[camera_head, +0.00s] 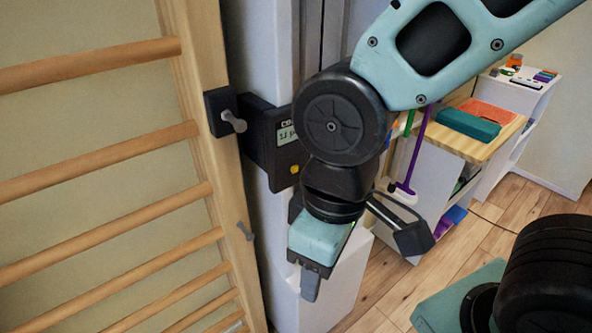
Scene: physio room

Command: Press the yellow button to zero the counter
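The counter (284,152) is a dark box on a black bracket fixed to the wooden wall-bar frame, with a small pale display at its upper right. The yellow button (295,169) is a small round dot on its lower front. My arm covers the counter's right part. My gripper (310,283) hangs just below and right of the counter, pointing down. It is apart from the button. My arm's angle hides the gap between the fingers, so I cannot tell whether it is open.
Wooden wall bars (110,155) fill the left side, with a grey-knobbed clamp (233,120) by the counter. A white cabinet (340,275) stands behind my gripper. A wooden-topped shelf unit (462,143) with a teal box stands at the right. Wood floor (375,290) shows in between.

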